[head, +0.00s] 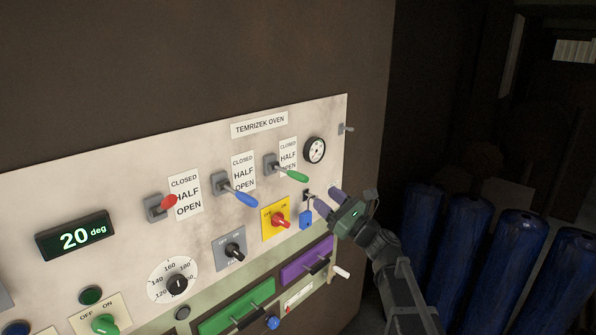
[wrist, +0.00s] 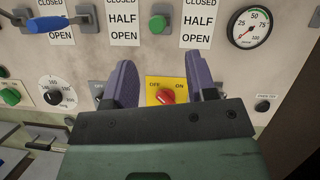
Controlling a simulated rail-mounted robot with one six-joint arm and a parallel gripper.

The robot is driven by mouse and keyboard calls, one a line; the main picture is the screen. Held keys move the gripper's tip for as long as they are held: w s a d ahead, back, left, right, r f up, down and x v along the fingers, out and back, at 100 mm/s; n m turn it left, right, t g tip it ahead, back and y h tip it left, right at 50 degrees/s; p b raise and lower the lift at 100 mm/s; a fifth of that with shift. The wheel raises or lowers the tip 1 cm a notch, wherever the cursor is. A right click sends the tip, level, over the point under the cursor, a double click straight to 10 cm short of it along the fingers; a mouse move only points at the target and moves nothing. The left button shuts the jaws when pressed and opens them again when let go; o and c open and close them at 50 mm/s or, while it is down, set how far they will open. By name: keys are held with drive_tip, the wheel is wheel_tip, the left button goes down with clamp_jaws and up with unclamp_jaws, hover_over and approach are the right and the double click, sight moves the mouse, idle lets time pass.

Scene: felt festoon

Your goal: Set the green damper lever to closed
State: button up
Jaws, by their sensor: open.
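The green damper lever (head: 296,177) stands out from its grey plate on the oven panel, beside a CLOSED/HALF/OPEN label (head: 288,156). In the head view its handle slopes down to the right, near the OPEN line. The wrist view shows the lever (wrist: 157,23) nearly end-on at the top, so its exact setting is hard to read there. My gripper (head: 328,201) is open and empty, below and to the right of the lever in the head view. In the wrist view, its two purple fingers (wrist: 163,82) stand apart in front of a yellow switch plate, below the lever.
The blue lever (head: 246,199) and red lever (head: 168,201) are to the left. A round gauge (head: 314,150) is to the right. A red rotary switch (head: 279,219) and a blue padlock (head: 306,220) sit below. Blue cylinders (head: 480,245) stand at the right.

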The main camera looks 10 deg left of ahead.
sight(298, 176)
drive_tip(key=p+x, duration=0.4)
drive_tip(key=x, duration=0.6)
drive_tip(key=shift+a+r, duration=0.15)
drive_tip(key=shift+a, duration=0.25)
drive_tip(key=shift+c, duration=0.3)
clamp_jaws()
